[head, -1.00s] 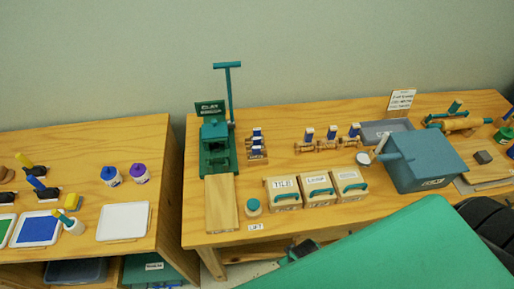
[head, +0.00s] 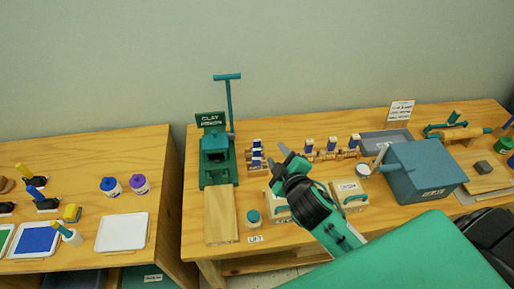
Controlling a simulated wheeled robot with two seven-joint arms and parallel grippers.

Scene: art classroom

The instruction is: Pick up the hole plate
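My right gripper (head: 280,160) is raised over the wooden bench, between the small rack by the press and the labelled boxes. Its two fingers look apart, with nothing seen between them. I cannot tell for sure which piece is the hole plate. Small blue-and-white-topped pieces stand in a wooden rack (head: 257,158) just left of the gripper, and more stand in a longer rack (head: 333,152) to its right. The green clay press (head: 215,155) stands left of the racks with its lever up. My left gripper is not in view.
Labelled wooden boxes (head: 350,194) stand at the front, partly hidden by my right arm. A blue-grey box (head: 424,168) stands to the right, and a small round jar (head: 253,217) near the front edge. A wooden board (head: 221,214) lies before the press.

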